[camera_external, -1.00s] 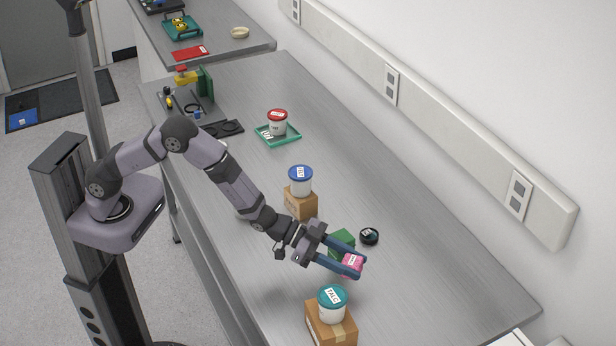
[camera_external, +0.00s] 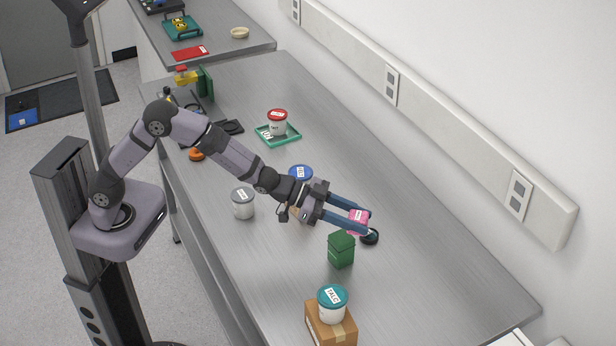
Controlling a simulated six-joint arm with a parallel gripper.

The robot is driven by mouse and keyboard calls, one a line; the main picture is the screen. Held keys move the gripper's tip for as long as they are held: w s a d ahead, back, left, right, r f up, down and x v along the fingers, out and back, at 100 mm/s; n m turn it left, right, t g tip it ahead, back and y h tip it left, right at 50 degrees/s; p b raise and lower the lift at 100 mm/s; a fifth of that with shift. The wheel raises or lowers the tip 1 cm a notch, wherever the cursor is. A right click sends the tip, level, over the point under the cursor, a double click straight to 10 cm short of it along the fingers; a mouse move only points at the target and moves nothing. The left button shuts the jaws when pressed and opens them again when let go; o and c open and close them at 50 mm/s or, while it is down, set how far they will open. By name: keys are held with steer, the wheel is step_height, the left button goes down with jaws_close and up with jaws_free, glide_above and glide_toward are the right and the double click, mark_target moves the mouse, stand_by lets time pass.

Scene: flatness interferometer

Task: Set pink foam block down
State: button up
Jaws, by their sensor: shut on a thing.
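The pink foam block (camera_external: 358,217), with a white label, is between the fingertips of my gripper (camera_external: 364,222). My gripper is shut on it. In this view the block overlaps the far edge of a round black object (camera_external: 370,237); I cannot tell its exact height above the bench. A green block (camera_external: 341,250) stands on the bench just in front of my gripper, apart from it in the picture.
A teal-lidded jar (camera_external: 332,303) stands on a cardboard box (camera_external: 330,325) at the front. A blue-lidded jar (camera_external: 301,173) is partly hidden behind my arm. A grey-lidded jar (camera_external: 243,203) stands left. A red-lidded jar (camera_external: 277,122) sits on a green tray (camera_external: 291,136). The bench's right side is clear.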

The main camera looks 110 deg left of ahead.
steer(key=s+a+n+y+b, duration=0.2)
steer(key=s+a+y, duration=0.1)
steer(key=s+a, duration=0.45)
steer(key=n+g+p, duration=0.1)
steer(key=n+p, duration=0.1)
glide_above(320, 237)
steer(key=shift+y, duration=0.4)
steer(key=shift+f, duration=4.85)
steer(key=shift+f, duration=0.1)
steer(key=shift+f+p, duration=0.3)
steer(key=shift+f, duration=1.65)
steer(key=shift+f, duration=0.15)
steer(key=o, duration=1)
